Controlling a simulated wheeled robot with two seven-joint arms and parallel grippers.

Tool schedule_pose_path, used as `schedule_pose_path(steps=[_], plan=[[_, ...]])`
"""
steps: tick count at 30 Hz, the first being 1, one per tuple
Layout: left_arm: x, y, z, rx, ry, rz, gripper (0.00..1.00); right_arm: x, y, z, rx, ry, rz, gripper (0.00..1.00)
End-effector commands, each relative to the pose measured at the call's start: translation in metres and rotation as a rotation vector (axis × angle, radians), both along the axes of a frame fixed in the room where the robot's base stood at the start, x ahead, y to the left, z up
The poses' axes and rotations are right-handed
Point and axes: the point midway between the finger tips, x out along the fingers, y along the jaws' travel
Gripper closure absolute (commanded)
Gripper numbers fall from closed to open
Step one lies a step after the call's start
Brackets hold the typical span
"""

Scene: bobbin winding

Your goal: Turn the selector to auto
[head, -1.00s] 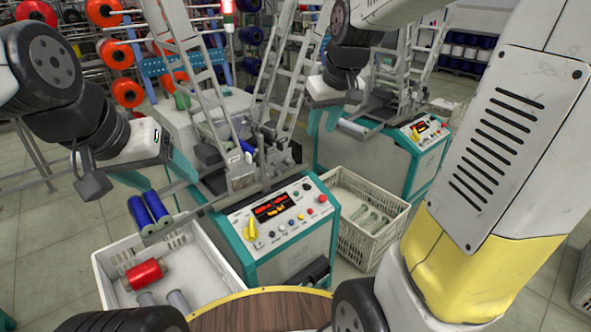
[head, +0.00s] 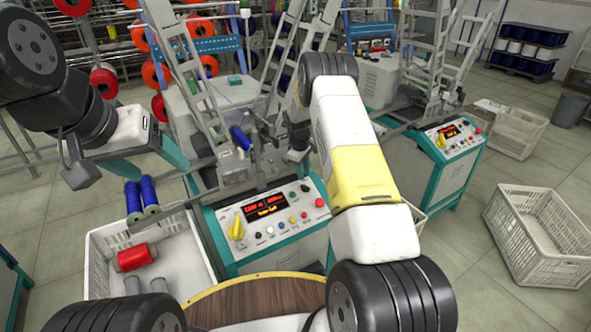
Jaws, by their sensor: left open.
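The yellow selector knob (head: 236,229) sits at the left end of the near winding machine's control panel (head: 289,230). It stands roughly upright; its labels are too small to read. My left gripper (head: 150,166) is open, with teal fingers spread, above and left of the panel and apart from the knob. Nothing shows between its fingers. My right arm crosses just right of the panel. Its dark wrist is by the machine's ladder frame, and its fingers cannot be made out.
A white crate (head: 100,262) with a red bobbin (head: 137,257) stands left of the machine. Two blue bobbins (head: 141,196) sit above it. A round wooden top (head: 262,303) lies in front. A second machine has its own panel (head: 452,135). An empty crate (head: 545,232) stands right.

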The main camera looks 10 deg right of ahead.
Motion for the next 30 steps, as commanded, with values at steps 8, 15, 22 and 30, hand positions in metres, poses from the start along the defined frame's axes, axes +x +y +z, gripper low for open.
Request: schedule_pose_path(steps=[8, 15, 22, 30], plan=[[0.0, 0.0, 0.0, 0.0, 0.0, 0.0, 0.31, 0.005, -0.005, -0.036, -0.004, 0.005, 0.005, 0.67], [0.0, 0.0, 0.0, 0.0, 0.0, 0.0, 0.31, 0.011, -0.01, -0.069, -0.004, 0.003, 0.005, 0.67], [0.0, 0.0, 0.0, 0.0, 0.0, 0.0, 0.31, 0.013, -0.012, -0.081, -0.004, 0.002, 0.005, 0.67], [0.0, 0.0, 0.0, 0.0, 0.0, 0.0, 0.31, 0.013, -0.012, -0.08, -0.004, 0.002, 0.004, 0.81]])
